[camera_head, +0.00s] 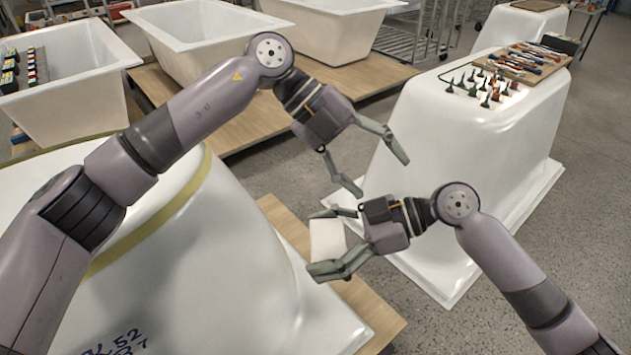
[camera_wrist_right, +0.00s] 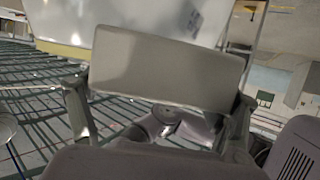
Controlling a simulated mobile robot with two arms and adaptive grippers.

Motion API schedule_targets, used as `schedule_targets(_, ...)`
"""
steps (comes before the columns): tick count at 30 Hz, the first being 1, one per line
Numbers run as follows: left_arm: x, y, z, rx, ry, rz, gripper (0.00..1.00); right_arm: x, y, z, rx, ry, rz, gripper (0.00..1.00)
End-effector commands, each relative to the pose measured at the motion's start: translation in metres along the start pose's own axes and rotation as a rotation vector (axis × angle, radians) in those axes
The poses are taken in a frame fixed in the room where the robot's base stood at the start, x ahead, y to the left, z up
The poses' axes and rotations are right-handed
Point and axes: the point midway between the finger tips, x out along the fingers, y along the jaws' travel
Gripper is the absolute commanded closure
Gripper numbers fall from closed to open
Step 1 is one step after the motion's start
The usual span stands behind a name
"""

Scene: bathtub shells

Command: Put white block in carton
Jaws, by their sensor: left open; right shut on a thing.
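The white block (camera_head: 327,240) is between the fingers of my right gripper (camera_head: 318,243) in the head view, held up in front of the upturned white tub. It also shows in the right wrist view (camera_wrist_right: 165,68) as a wide pale slab spanning the gap between both fingers. My right gripper is shut on it. My left gripper (camera_head: 382,176) is open and empty, just above and to the right of the block, with its fingers spread downward. I cannot make out a carton in either view.
An upturned white tub (camera_head: 215,250) with a tape band fills the lower left. Another upturned tub (camera_head: 455,140) at right carries small tools (camera_head: 480,87) and a board (camera_head: 530,62). Upright tubs (camera_head: 200,35) stand behind on wooden pallets (camera_head: 250,120). Grey floor shows between.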

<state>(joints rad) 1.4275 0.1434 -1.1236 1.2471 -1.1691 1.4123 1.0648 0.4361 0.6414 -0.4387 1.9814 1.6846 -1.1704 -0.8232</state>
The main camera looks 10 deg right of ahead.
Motion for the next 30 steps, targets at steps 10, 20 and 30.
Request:
schedule_targets(10,-0.048,0.063,-0.042,0.084,-0.18,0.61,0.35,0.0,0.0,0.0,0.0,0.0,0.0,0.3)
schedule_targets(20,-0.03,0.088,-0.038,0.083,-0.194,0.66,0.35,0.0,0.0,0.0,0.0,0.0,0.0,0.3)
schedule_targets(30,0.02,0.125,-0.026,0.084,-0.193,0.657,0.35,0.0,0.0,0.0,0.0,0.0,0.0,0.3)
